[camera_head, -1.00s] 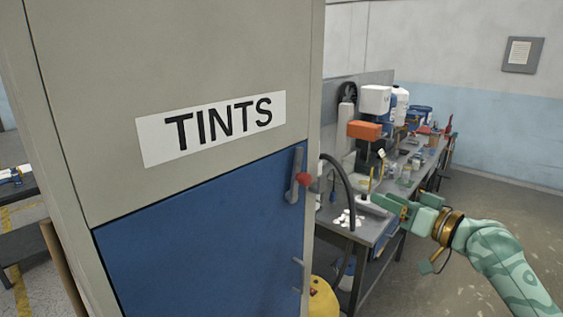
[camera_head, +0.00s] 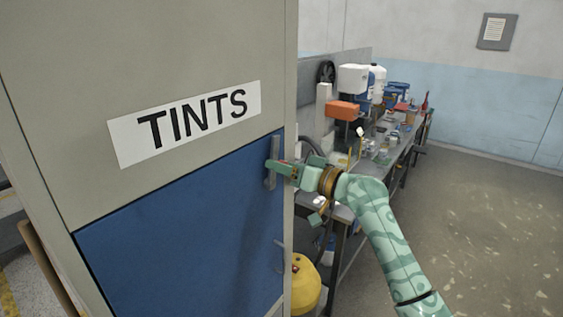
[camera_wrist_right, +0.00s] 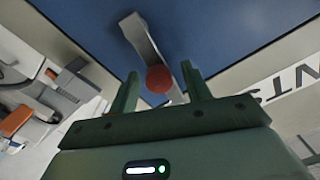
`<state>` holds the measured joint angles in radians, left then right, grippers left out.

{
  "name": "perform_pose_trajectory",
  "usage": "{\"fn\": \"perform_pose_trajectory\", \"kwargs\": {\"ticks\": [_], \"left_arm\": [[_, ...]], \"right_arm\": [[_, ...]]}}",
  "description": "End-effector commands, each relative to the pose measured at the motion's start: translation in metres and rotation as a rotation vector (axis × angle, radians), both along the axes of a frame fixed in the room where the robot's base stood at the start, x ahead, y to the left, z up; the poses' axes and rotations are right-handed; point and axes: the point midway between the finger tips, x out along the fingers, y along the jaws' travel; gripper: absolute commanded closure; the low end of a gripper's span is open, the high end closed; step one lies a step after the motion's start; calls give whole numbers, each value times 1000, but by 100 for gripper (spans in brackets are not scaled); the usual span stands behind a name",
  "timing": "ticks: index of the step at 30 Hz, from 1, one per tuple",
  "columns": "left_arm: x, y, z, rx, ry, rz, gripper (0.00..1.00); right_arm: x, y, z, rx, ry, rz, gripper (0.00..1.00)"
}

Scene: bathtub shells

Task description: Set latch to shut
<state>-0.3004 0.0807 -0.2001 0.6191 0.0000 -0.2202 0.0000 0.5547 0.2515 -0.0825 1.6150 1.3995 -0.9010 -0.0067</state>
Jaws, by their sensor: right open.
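The latch (camera_head: 271,181) is a grey lever on the right edge of the blue cabinet door (camera_head: 180,235), below the TINTS label. In the right wrist view the lever (camera_wrist_right: 141,38) ends in a red knob (camera_wrist_right: 158,79). My right gripper (camera_head: 278,167) is at the latch and hides the knob in the head view. In the wrist view my right gripper (camera_wrist_right: 160,78) is open, with one finger on each side of the knob. Whether either finger touches it, I cannot tell. My left gripper is out of view.
A workbench (camera_head: 345,212) with bottles, tools and an orange-and-white device stands right of the cabinet. A yellow container (camera_head: 306,284) sits on the floor beside the cabinet. A second small grey fitting (camera_head: 281,256) is lower on the door edge. Open floor lies to the right.

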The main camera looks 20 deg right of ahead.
Motion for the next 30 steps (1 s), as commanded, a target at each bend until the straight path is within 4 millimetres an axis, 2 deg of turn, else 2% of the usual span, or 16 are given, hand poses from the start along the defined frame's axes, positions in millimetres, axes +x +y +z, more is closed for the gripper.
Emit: {"fn": "perform_pose_trajectory", "kwargs": {"ticks": [11, 12, 15, 17, 30], "left_arm": [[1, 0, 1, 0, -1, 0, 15], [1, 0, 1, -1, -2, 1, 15], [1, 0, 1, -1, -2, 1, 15], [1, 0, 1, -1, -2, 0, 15], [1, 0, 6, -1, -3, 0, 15]], "right_arm": [[7, 6, -1, -2, 0, 0, 52], [7, 6, -1, -1, 1, 0, 57], [7, 5, 0, -1, 1, 0, 85], [7, 5, 0, 0, 0, -1, 100], [10, 1, -1, 58, 48, -2, 100]]}}
